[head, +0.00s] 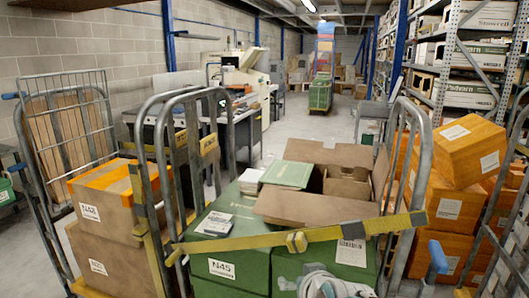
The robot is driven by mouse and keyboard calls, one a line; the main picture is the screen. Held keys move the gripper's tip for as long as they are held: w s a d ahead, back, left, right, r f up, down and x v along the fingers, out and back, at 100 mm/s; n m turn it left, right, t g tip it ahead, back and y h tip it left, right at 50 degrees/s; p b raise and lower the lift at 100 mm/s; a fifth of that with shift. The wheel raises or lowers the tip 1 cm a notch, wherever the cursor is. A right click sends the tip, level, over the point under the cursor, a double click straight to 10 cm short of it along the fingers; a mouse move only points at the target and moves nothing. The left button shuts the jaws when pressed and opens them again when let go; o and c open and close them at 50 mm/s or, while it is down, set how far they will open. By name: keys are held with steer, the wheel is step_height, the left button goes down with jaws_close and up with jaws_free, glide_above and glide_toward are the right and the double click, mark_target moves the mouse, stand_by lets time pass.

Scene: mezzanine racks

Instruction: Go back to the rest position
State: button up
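A grey and white part of my own arm (325,284) shows at the bottom edge of the head view, right of the middle. It is low in front of the roll cage with green boxes (232,262). Only a small part of it is in the picture. My fingertips cannot be made out, so I cannot see whether the gripper is open or shut, or whether it holds anything.
A yellow strap (250,243) crosses the cage front, below an open cardboard box (322,210). Another cage with orange-topped boxes (105,205) stands left. Orange boxes (458,155) and racks (470,70) stand right. A clear aisle (290,125) runs behind.

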steer(key=s+d+g+h, duration=0.1)
steer(key=s+d, duration=0.3)
steer(key=s, duration=0.4)
steer(key=s+d+m+g+h, duration=0.1)
steer(key=s+d+g, duration=0.3)
steer(key=s, duration=0.5)
steer(key=shift+m, duration=0.3)
steer(key=shift+r, duration=0.1)
